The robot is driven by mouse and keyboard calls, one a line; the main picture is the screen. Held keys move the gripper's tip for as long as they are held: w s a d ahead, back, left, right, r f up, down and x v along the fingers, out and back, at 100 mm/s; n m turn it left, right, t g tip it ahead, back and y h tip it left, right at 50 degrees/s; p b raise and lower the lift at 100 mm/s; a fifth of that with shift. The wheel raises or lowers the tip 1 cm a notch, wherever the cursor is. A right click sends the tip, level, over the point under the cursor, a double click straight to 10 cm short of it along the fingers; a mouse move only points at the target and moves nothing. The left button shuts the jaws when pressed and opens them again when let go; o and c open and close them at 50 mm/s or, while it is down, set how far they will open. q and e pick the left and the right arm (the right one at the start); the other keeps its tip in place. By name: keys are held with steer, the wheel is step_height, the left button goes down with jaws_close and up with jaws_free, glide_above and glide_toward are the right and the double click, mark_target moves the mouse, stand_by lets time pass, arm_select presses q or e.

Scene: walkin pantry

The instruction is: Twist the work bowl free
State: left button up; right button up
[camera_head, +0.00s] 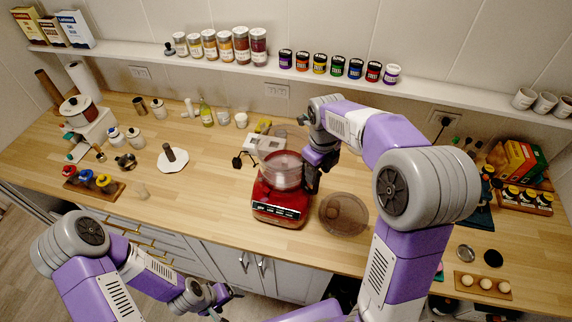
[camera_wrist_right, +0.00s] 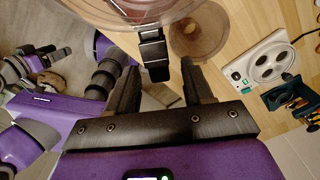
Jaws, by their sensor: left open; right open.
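The food processor has a red base (camera_head: 279,207) on the counter's front half, with the clear work bowl (camera_head: 282,170) seated upright on top. In the right wrist view the bowl's clear wall (camera_wrist_right: 100,12) shows at the top left. Its black handle (camera_wrist_right: 154,55) stands between the fingers of my right gripper (camera_wrist_right: 155,80), which is open; no finger clearly touches it. In the head view my right gripper (camera_head: 312,182) is at the bowl's right side, partly hidden by its own wrist. My left gripper (camera_head: 222,296) is open and empty, low in front of the counter.
A round translucent lid (camera_head: 343,214) lies flat just right of the base. A white appliance (camera_head: 264,147) stands behind the bowl. A white disc with a dark upright cylinder (camera_head: 172,160) is to the left.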

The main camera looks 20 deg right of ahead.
steer(key=shift+r+p, duration=2.65)
steer(key=shift+r, duration=1.15)
